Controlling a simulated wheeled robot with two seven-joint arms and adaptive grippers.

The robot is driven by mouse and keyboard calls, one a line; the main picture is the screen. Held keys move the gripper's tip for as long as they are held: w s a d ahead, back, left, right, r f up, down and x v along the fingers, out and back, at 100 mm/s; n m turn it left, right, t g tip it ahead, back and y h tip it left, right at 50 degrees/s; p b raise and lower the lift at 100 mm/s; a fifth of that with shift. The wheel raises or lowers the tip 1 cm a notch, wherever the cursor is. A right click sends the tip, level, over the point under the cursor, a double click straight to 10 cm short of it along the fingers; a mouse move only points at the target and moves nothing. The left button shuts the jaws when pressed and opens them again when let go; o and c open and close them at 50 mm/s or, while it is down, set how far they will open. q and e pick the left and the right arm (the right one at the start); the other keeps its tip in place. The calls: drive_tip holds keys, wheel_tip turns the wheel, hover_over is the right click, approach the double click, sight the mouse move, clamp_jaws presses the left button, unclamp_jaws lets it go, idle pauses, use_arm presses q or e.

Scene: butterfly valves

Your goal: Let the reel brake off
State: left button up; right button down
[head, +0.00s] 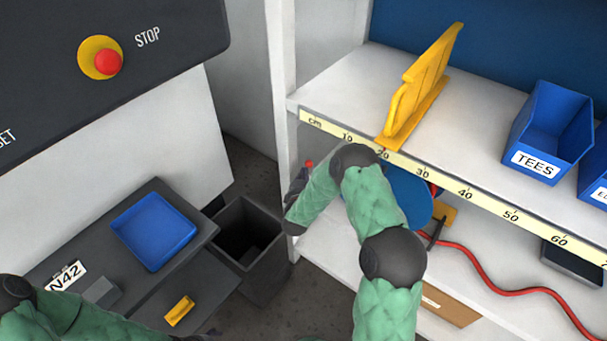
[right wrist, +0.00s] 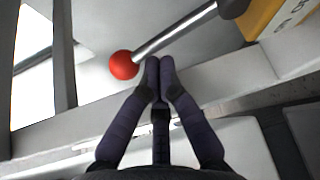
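The brake lever shows in the right wrist view as a steel rod (right wrist: 175,34) with a red ball knob (right wrist: 124,65) at its end. The knob also shows small in the head view (head: 309,163), under the upper shelf. The blue reel (head: 412,197) stands on the lower shelf, partly hidden behind my right arm. My right gripper (right wrist: 160,62) has its fingertips together with nothing seen between them. The tips are close beside the rod, just right of the knob; contact cannot be told.
The upper shelf's ruler edge (head: 470,196) runs above my right gripper, with a yellow bracket (head: 420,90) on it. A red hose (head: 500,290) trails right along the lower shelf. A shelf post (head: 283,70) and dark bin (head: 247,240) stand left.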

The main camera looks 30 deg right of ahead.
drive_tip(key=shift+s+d+r+m, duration=0.1)
drive_tip(key=shift+s+r+m, duration=0.1)
drive_tip(key=shift+m, duration=0.1)
drive_tip(key=shift+s, duration=0.15)
drive_tip(key=shift+m+t, duration=0.4)
drive_tip(key=shift+m, duration=0.1)
drive_tip(key=shift+s+d+r, duration=0.1)
drive_tip(key=shift+s+d, duration=0.2)
drive_tip(key=shift+s, duration=0.35)
drive_tip(key=shift+s+d+r, duration=0.1)
drive_tip(key=shift+s+d, duration=0.15)
drive_tip(key=shift+s, duration=0.35)
drive_tip(key=shift+s+d, duration=0.3)
drive_tip(key=shift+s, duration=0.35)
